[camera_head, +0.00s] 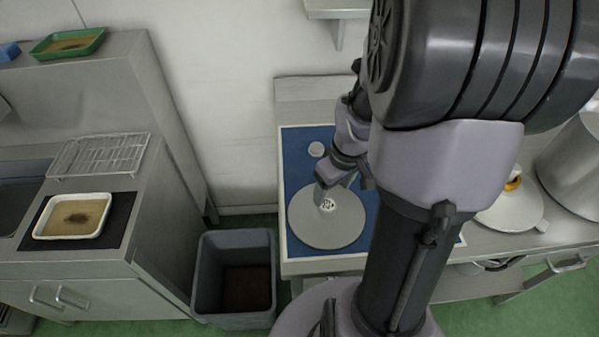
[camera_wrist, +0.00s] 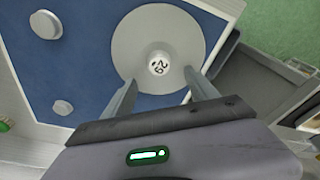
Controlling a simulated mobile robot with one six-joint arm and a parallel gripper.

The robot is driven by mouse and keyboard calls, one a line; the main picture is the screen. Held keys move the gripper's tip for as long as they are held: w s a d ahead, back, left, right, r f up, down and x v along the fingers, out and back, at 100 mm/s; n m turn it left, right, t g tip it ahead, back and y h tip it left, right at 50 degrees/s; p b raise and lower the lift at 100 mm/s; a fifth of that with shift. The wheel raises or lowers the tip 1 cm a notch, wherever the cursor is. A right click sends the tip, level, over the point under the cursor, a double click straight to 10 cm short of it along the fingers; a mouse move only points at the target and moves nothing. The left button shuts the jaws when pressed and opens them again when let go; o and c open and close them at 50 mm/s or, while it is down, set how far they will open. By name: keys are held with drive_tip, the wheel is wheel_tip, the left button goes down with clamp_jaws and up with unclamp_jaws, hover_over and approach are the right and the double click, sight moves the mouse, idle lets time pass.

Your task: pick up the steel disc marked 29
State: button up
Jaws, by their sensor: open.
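The steel disc marked 29 (camera_head: 330,229) is a wide, flat grey plate with a raised round hub at its centre. It lies on a blue mat (camera_head: 298,160) on the bench. In the wrist view the disc (camera_wrist: 135,40) shows the black number on its pale hub (camera_wrist: 158,65). My gripper (camera_head: 334,190) is just above the disc. In the wrist view its fingers (camera_wrist: 160,90) are spread apart, on either side below the hub, with nothing between them. I cannot tell whether the fingertips touch the disc.
Small grey round pieces (camera_wrist: 62,106) and (camera_wrist: 45,24) lie on the mat. A grey bin (camera_head: 234,280) stands on the floor left of the bench. A steel vessel (camera_head: 575,165) is at the right. A counter with a wire rack (camera_head: 98,156) and white tray (camera_head: 72,216) is at left.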

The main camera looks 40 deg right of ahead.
sight(329, 205)
drive_tip(key=shift+s+f, duration=0.2)
drive_tip(key=shift+f, duration=0.75)
drive_tip(key=f+b, duration=0.1)
drive_tip(key=f, duration=0.2)
drive_tip(key=w+f+b, duration=0.1)
drive_tip(key=f+b, duration=0.1)
drive_tip(key=shift+f, duration=0.4)
drive_tip(key=shift+w+r, duration=0.1)
drive_tip(key=shift+r, duration=0.05)
clamp_jaws()
